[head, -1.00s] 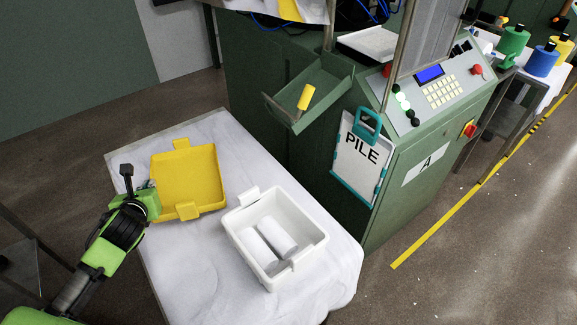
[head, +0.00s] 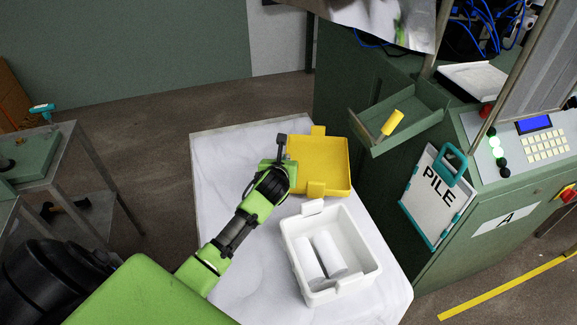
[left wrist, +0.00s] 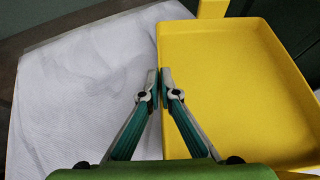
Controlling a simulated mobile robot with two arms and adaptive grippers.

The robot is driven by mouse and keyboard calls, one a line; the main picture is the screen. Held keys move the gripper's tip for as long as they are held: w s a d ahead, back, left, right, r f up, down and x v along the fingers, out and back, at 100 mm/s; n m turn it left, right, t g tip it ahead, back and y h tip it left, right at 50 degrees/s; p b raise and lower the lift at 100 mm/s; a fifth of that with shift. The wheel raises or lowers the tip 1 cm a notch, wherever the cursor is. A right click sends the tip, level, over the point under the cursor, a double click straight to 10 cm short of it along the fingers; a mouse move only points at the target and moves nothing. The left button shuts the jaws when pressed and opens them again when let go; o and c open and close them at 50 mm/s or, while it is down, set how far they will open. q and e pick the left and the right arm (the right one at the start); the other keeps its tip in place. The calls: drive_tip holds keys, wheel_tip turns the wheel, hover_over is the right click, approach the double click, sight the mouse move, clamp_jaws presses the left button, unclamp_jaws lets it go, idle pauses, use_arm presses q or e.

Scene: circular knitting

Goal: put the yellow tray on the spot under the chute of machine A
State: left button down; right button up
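The yellow tray (head: 318,172) is empty and shows at the far right side of the white-covered table, overlapping its edge toward the machine. In the left wrist view the tray (left wrist: 235,90) fills the right half. My left gripper (head: 284,158) is at the tray's left side. In the left wrist view its fingertips (left wrist: 159,88) are closed on the tray's left wall. How high the tray is above the table is hard to tell. Machine A (head: 470,265) stands at right, with a green chute (head: 362,136) holding a yellow piece (head: 392,123). My right gripper is out of view.
A white bin (head: 365,250) with two white rolls (head: 328,253) stands on the table (head: 228,175), close in front of the tray. A PILE sign (head: 430,205) hangs on the machine. A metal side table (head: 62,150) stands at left. Open floor lies between the tables.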

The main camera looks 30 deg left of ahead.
use_arm(q)
drive_tip(key=shift+w+d, duration=0.3)
drive_tip(key=shift+w, duration=0.1)
drive_tip(key=shift+d+f, duration=0.1)
drive_tip(key=shift+f, duration=1.65)
drive_tip(key=c, duration=2.3)
unclamp_jaws()
drive_tip(key=shift+f, duration=0.1)
drive_tip(key=v, duration=1.2)
